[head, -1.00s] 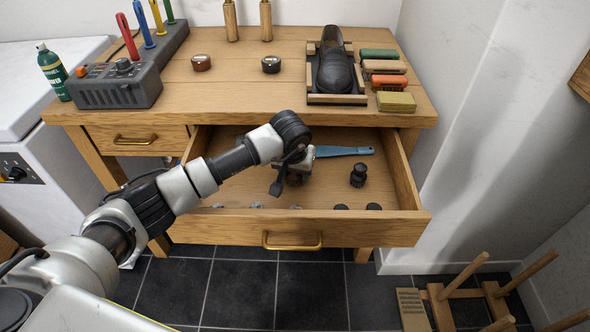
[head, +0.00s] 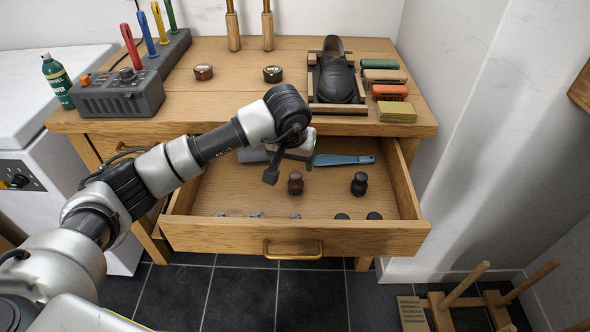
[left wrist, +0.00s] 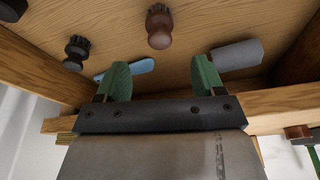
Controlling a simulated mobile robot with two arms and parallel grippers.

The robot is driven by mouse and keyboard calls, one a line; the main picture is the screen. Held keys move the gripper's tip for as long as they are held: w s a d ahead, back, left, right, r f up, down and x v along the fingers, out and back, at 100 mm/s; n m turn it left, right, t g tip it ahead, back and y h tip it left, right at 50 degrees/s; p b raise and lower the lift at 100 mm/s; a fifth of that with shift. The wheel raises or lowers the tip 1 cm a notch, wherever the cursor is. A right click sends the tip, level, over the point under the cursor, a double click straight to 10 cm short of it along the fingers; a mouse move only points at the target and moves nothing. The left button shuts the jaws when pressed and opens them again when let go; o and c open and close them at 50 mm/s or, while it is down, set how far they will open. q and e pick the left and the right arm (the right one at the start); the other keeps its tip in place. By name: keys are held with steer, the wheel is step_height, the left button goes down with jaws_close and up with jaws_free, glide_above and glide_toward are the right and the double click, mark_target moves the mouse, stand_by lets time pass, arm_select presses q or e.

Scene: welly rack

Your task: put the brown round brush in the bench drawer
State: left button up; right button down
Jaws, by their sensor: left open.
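The brown round brush (head: 295,183) stands on the floor of the open bench drawer (head: 290,236), near its middle. It also shows in the left wrist view (left wrist: 159,27), beyond the fingertips and apart from them. My left gripper (left wrist: 163,78) is open, with its two green fingers spread and nothing between them. In the head view, my left gripper (head: 297,152) is above and behind the brush, partly hidden by its own wrist. My right gripper is not in view.
A black round brush (head: 359,184) stands to the right in the drawer, with a blue-handled tool (head: 343,159) behind. Several small items line the drawer's front. On the bench top are two tins, a shoe (head: 337,80) in a wooden frame and several block brushes. A stool lies at lower right.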

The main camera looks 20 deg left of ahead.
arm_select(q)
steer(key=v, duration=0.2)
steer(key=shift+r, duration=0.3)
